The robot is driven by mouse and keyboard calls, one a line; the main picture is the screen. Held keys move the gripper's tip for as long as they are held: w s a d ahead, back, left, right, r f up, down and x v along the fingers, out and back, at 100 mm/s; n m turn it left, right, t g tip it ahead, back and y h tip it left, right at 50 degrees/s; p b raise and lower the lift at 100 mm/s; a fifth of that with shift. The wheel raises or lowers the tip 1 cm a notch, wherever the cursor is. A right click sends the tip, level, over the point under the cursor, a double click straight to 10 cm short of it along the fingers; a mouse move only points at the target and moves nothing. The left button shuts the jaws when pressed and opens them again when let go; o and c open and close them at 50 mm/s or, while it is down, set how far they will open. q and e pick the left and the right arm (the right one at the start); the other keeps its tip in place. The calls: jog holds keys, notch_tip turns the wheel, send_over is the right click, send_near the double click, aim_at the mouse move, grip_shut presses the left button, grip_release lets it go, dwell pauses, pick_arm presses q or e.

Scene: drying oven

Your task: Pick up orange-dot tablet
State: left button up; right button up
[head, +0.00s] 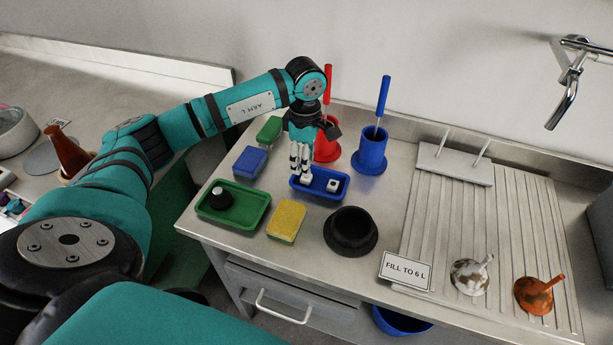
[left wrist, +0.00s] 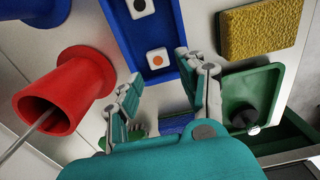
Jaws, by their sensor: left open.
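The orange-dot tablet (left wrist: 157,58) is a white block with an orange dot, lying in the blue tray (head: 343,195). In the head view the white block (head: 306,179) at the tray's left end sits under my left gripper (head: 301,170); its dot cannot be made out there. In the left wrist view my left gripper (left wrist: 161,68) is open, its fingers on either side of the orange-dot tablet, not closed on it. A second white tablet with a black dot (left wrist: 140,6) lies apart in the same tray. My right gripper is not in view.
A red holder (head: 327,145) and blue holder (head: 370,155) stand behind. A green tray (head: 252,215) with a black knob, a yellow sponge (head: 287,220) and a black bowl-like piece (head: 350,232) sit in front. A ribbed drainboard (head: 480,230) lies to the right.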

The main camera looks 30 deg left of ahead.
pick_arm(q)
jog(key=f, duration=0.1)
jog(key=f+p, duration=0.1)
jog(key=f, duration=0.2)
jog(key=shift+w+d+f, duration=0.15)
jog(key=shift+d+f, duration=0.05)
jog(key=shift+d, duration=0.1)
jog(key=shift+f, duration=0.45)
jog(key=c, duration=0.6)
